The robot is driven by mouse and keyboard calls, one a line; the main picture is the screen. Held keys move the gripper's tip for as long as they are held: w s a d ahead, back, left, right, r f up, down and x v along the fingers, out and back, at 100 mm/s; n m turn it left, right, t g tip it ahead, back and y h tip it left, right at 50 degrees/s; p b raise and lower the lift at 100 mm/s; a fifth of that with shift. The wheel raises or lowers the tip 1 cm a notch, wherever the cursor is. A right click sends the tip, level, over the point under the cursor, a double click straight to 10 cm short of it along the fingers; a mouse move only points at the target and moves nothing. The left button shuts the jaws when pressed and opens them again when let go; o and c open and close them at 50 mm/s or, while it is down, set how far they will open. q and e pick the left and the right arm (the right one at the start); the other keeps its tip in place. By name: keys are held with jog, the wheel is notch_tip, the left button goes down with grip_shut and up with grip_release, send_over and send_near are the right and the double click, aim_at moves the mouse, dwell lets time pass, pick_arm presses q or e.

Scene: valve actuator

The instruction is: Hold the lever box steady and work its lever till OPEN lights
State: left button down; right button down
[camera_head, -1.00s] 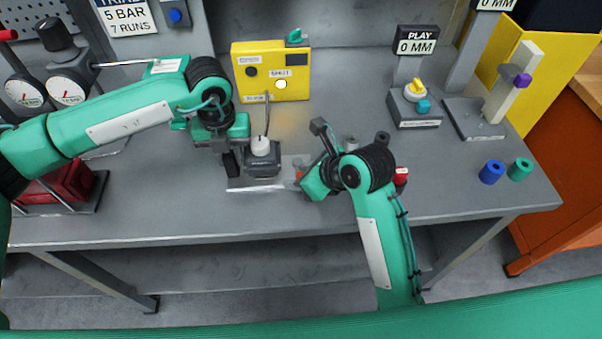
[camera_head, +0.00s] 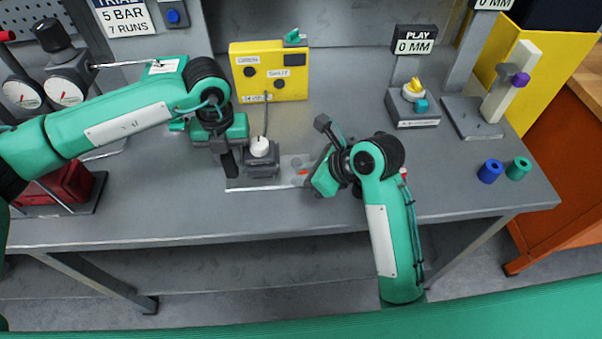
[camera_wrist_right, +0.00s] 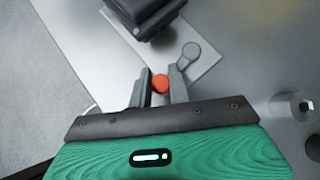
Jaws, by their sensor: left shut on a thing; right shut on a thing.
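The lever box (camera_head: 262,166) is a dark grey block with a white knob on top, standing on a pale base plate (camera_head: 247,184). My left gripper (camera_head: 230,163) is shut on the box from its left side; the grip itself is partly hidden. The lever's orange-red knob (camera_head: 303,172) shows at my right gripper (camera_head: 312,176). In the right wrist view the knob (camera_wrist_right: 160,83) sits between the two fingers of the right gripper (camera_wrist_right: 158,88), shut on it. The yellow panel (camera_head: 292,60) behind has OPEN (camera_head: 250,72) and SHUT (camera_head: 275,85) lamps, both dark.
A cable runs from the box to the panel. Gauges (camera_head: 65,92) and a red thing (camera_head: 68,184) stand at the left. PLAY display stand (camera_head: 412,105), a second stand (camera_head: 475,118) and blue and green rings (camera_head: 490,172) are at the right. The front table strip is clear.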

jog(key=d+n+g, duration=0.1)
jog(key=n+g+y, duration=0.1)
jog(key=n, duration=0.1)
jog(key=shift+w+d+g, duration=0.3)
jog(key=shift+w+d, duration=0.05)
jog(key=shift+d, duration=0.05)
jog(key=shift+w+d+n+g, duration=0.25)
jog(key=shift+n+g, duration=0.2)
jog(key=shift+n, duration=0.2)
jog(key=shift+w+d+n+g, duration=0.1)
jog(key=shift+d+n+g, duration=0.1)
jog(key=shift+n+g, duration=0.4)
jog(key=shift+w+d+n+g, duration=0.25)
jog(key=shift+n+g, duration=0.1)
jog(key=shift+n, duration=0.4)
jog(key=c, duration=1.3)
grip_release()
jog(key=v, duration=1.2)
jog(key=shift+d, duration=0.2)
jog(key=shift+f, duration=0.15)
